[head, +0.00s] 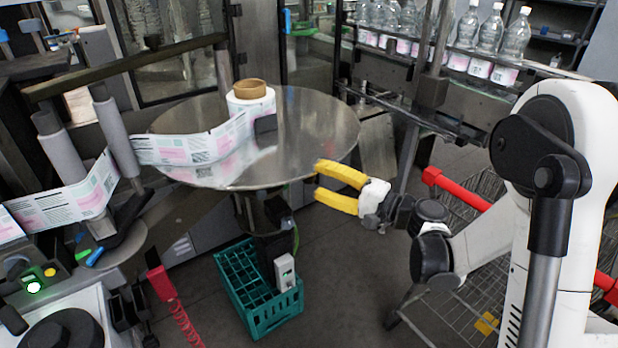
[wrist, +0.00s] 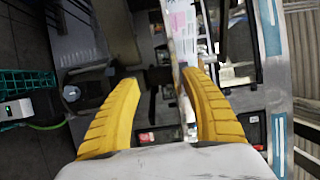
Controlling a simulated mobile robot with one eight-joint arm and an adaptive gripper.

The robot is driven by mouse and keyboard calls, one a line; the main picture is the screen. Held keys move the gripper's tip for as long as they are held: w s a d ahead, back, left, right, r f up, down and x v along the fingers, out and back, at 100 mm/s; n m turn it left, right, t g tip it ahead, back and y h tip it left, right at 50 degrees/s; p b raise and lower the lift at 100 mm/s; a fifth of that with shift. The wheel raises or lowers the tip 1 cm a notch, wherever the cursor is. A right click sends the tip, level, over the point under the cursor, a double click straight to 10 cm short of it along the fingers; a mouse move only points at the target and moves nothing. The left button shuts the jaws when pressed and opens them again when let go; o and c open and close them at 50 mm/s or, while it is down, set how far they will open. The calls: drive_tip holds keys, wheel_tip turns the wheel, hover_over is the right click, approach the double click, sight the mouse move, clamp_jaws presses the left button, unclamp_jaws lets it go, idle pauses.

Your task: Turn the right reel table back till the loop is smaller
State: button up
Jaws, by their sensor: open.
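The right reel table (head: 310,130) is a round steel disc in the middle of the head view. A label roll (head: 250,100) with a brown core stands on it. A printed label web (head: 205,148) runs from the roll leftward to grey rollers (head: 60,145) and bends round them. The slack loop's exact size is hard to judge. My gripper (head: 318,181) has yellow fingers, spread open and empty, at the disc's front right rim. The fingers also show apart in the wrist view (wrist: 160,80), with a narrow printed strip near the right fingertip. I cannot tell whether they touch the rim.
A teal crate (head: 257,290) stands on the floor below the disc. Several bottles (head: 480,35) stand on a conveyor at the back right. A red bar (head: 455,188) lies behind my arm. A control box with a lit green button (head: 33,286) is at the lower left.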

sight(313, 177)
drive_tip(key=shift+x, duration=1.9)
drive_tip(key=shift+s, duration=0.15)
clamp_jaws()
drive_tip(key=shift+b, duration=0.3)
drive_tip(key=shift+d, duration=0.15)
